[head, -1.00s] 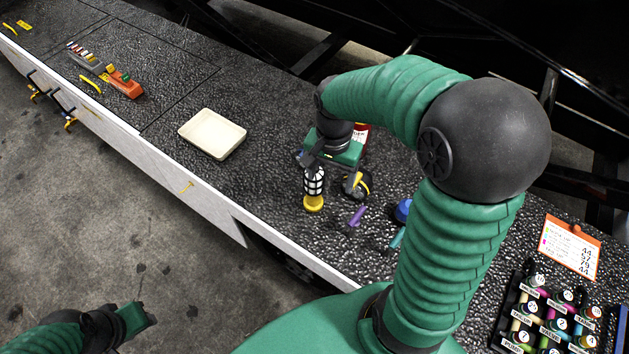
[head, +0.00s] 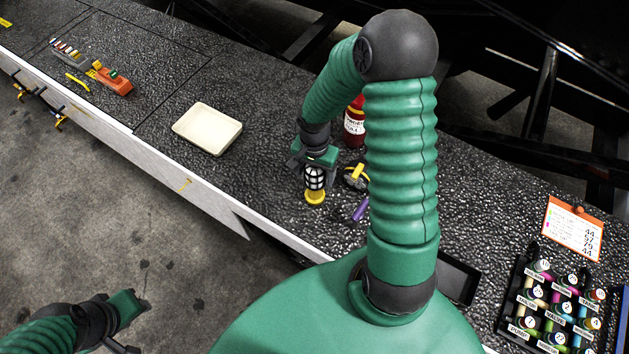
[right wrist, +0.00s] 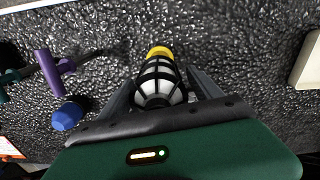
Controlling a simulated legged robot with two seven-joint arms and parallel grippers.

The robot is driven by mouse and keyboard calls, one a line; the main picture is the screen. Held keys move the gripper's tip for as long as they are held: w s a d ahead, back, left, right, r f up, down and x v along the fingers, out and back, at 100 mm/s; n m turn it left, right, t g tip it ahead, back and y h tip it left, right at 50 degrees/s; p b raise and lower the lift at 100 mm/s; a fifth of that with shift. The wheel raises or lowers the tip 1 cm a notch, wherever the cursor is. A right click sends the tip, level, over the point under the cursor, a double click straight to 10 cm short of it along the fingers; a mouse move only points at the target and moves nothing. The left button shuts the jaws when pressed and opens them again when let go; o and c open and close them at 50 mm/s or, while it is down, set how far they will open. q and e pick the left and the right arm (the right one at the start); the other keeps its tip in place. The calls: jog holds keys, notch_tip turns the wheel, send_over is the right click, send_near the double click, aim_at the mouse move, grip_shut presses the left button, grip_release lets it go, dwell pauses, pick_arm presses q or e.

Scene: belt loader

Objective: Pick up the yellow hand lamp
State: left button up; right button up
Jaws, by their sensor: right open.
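The yellow hand lamp (head: 315,195) has a yellow base and a white body in a black cage. It stands on the dark speckled belt near its front edge. In the right wrist view the lamp (right wrist: 159,80) lies between the two fingers of my right gripper (right wrist: 160,88), with its yellow end beyond them. The fingers are apart, one on each side, and the gripper is open. In the head view my right gripper (head: 313,170) is over the lamp's upper part. My left gripper (head: 128,308) is at the lower left, away from the belt; its jaws are unclear.
A cream tray (head: 207,129) lies left of the lamp. A yellow-and-black item (head: 355,176), a purple-handled tool (head: 361,209) and a red container (head: 354,125) are close on the right. A blue object (right wrist: 67,116) shows in the wrist view. A bottle rack (head: 552,300) stands far right.

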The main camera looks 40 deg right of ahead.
jog(key=shift+d+f, duration=0.3)
jog(key=shift+f, duration=0.4)
jog(key=shift+a+r, duration=0.2)
jog(key=shift+a, duration=0.2)
jog(key=c, duration=0.3)
jog(key=shift+a, duration=0.2)
jog(key=c, duration=0.5)
jog(key=shift+d, duration=0.3)
grip_shut()
jog(key=shift+r, duration=0.1)
